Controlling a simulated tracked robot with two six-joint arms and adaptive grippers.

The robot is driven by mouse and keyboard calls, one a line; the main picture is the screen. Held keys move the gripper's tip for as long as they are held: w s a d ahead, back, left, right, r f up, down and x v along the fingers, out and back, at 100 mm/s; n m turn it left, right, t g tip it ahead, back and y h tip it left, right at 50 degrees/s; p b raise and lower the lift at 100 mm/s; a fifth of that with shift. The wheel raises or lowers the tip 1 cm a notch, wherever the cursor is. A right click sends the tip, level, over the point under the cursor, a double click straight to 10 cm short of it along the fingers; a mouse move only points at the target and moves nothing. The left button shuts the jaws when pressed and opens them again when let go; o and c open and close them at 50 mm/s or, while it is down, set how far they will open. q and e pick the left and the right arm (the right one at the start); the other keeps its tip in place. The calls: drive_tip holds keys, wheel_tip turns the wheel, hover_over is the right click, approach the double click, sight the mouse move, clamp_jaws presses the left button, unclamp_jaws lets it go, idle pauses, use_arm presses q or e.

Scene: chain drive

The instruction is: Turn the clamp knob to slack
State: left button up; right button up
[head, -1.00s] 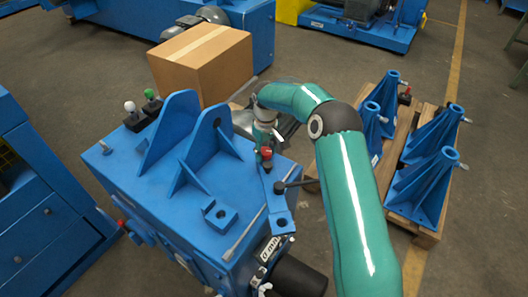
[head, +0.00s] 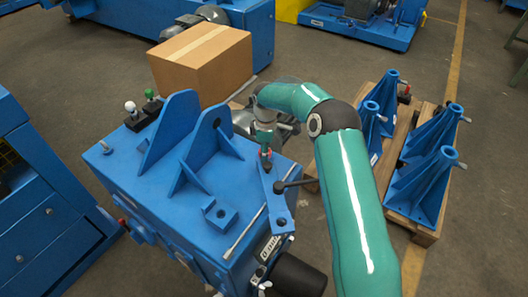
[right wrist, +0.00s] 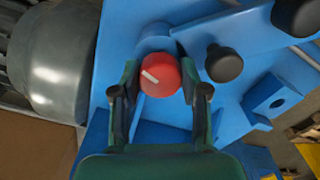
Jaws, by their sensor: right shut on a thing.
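The clamp knob (right wrist: 161,74) is red and round with a white mark line, seen close in the right wrist view. The white mark points up and to the left there. My right gripper (right wrist: 160,88) has one finger on each side of the knob and is shut on it. My left gripper is not in view.
A black ball-ended lever (head: 295,184) sticks out close to the right of the knob; black knobs (right wrist: 224,63) also show beside my fingers. Two blue upright plates (head: 205,145) stand left. A cardboard box (head: 200,65) is behind. A pallet with blue brackets (head: 425,185) lies right.

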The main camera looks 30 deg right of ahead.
drive_tip(key=shift+s+a+f+n, duration=0.15)
drive_tip(key=shift+s+f+n, duration=0.05)
drive_tip(key=shift+n, duration=0.1)
drive_tip(key=o, duration=0.9)
drive_tip(key=shift+w+r, duration=0.1)
drive_tip(key=shift+r, duration=0.5)
wheel_tip(320, 180, up, 11)
drive_tip(key=shift+f, duration=0.1)
